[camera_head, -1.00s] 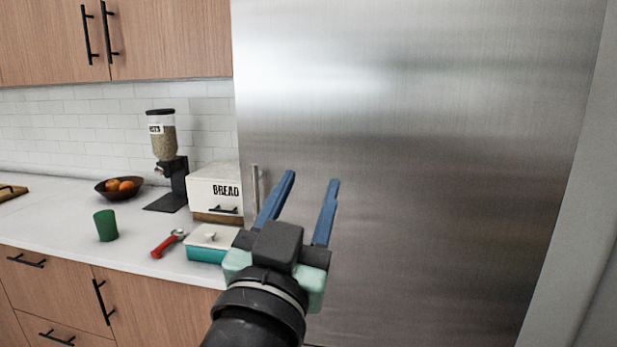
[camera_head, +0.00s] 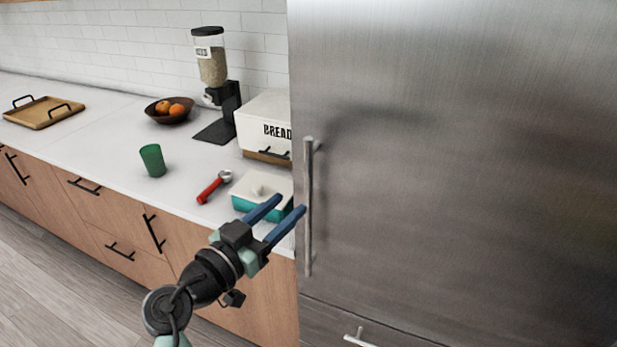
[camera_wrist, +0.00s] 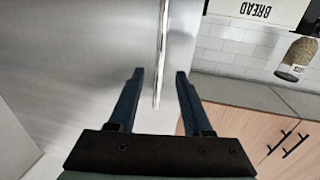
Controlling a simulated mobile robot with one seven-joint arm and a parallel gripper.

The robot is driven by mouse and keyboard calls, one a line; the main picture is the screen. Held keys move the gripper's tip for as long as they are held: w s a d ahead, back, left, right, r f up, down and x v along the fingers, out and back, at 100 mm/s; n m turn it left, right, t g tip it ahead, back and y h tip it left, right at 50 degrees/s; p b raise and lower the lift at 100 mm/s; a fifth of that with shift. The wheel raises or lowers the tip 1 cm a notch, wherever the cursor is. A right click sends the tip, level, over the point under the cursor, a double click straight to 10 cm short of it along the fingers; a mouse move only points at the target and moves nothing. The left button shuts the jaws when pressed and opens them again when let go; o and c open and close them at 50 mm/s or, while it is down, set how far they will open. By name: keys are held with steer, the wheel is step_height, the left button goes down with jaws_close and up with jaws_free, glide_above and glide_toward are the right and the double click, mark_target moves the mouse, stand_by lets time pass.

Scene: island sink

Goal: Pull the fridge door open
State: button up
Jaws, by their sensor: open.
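The fridge door (camera_head: 450,150) is a tall brushed-steel panel, shut, filling the right of the head view. Its vertical bar handle (camera_head: 308,205) stands along the door's left edge. My gripper (camera_head: 290,204) is open and empty, with its blue fingers pointing toward the handle. In the wrist view the fridge door (camera_wrist: 75,60) is at left, and the handle (camera_wrist: 161,60) runs down to between the two fingertips of my gripper (camera_wrist: 160,74). Whether the fingers touch the handle cannot be told.
A teal dish with a white lid (camera_head: 262,192) sits at the counter's edge beside my gripper. A lower drawer handle (camera_head: 358,338) juts out below the door.

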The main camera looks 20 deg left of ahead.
mark_target(306, 189)
steer(key=p+x, duration=0.1)
steer(key=x, duration=0.7)
steer(key=shift+p, duration=0.35)
steer(key=shift+s, duration=0.1)
jaws_close()
stand_by(0.9)
